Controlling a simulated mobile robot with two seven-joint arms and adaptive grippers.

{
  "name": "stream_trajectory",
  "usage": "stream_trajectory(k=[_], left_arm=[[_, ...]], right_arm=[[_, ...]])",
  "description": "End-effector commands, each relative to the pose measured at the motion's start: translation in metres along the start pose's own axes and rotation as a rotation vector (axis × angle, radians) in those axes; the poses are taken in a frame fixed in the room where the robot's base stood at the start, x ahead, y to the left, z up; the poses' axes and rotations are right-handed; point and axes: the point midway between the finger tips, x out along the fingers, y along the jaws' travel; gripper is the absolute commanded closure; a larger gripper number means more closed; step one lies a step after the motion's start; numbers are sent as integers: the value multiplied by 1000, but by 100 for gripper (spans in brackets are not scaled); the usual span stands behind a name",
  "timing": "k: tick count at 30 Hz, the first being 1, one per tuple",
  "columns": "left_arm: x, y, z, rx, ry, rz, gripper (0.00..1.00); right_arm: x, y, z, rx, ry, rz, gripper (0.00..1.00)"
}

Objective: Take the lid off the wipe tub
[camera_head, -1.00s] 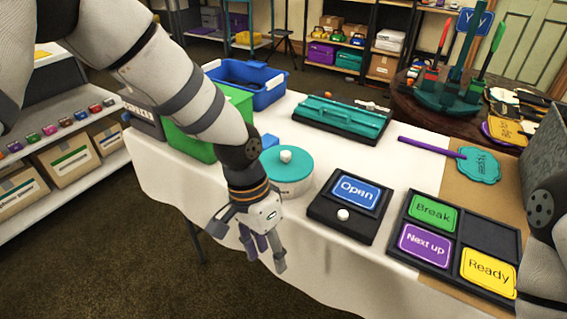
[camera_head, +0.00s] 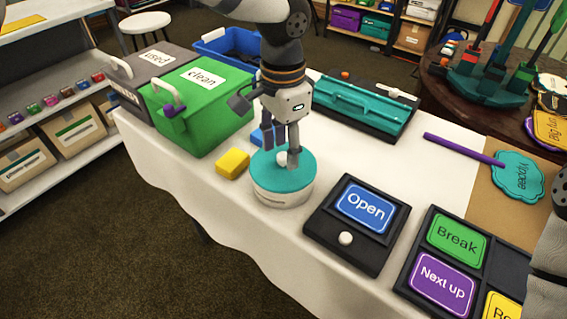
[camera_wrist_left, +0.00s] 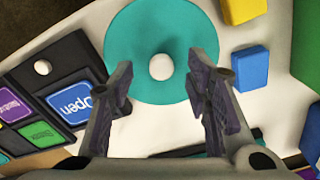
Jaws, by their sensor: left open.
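The wipe tub (camera_head: 283,196) is a round white tub near the table's front edge. Its teal lid (camera_head: 302,181) is on it, with a white knob (camera_head: 282,158) in the middle. In the left wrist view the lid (camera_wrist_left: 130,45) and the knob (camera_wrist_left: 161,67) show between and just beyond my fingertips. My left gripper (camera_head: 283,158) points down above the lid and is open, its fingers apart (camera_wrist_left: 166,82) with nothing between them. In the head view a finger partly covers the lid. I cannot tell whether the fingers touch it. My right gripper is out of view.
A yellow block (camera_head: 232,163) and a blue block (camera_head: 258,137) are close to the tub. A green "clean" bin (camera_head: 205,115) stands to the left, and a black holder with an "Open" card (camera_head: 362,207) to the right. A teal caddy (camera_head: 360,103) lies behind.

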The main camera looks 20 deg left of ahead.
Motion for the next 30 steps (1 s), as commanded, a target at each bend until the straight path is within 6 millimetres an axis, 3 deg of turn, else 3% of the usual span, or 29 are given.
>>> stream_trajectory(k=[3, 9, 11, 15, 25, 30], left_arm=[[14, 0, 0, 0, -1, 1, 56], [15, 0, 0, -1, 2, -1, 56], [15, 0, 0, -1, 2, -1, 67], [15, 0, 0, -1, 1, -1, 99], [13, 0, 0, -1, 2, -1, 100], [-6, -1, -1, -3, 5, -4, 100]], right_arm=[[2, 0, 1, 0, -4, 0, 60], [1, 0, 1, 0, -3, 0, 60], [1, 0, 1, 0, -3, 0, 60], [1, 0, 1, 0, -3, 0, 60], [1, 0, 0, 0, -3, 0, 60], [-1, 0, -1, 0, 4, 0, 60]])
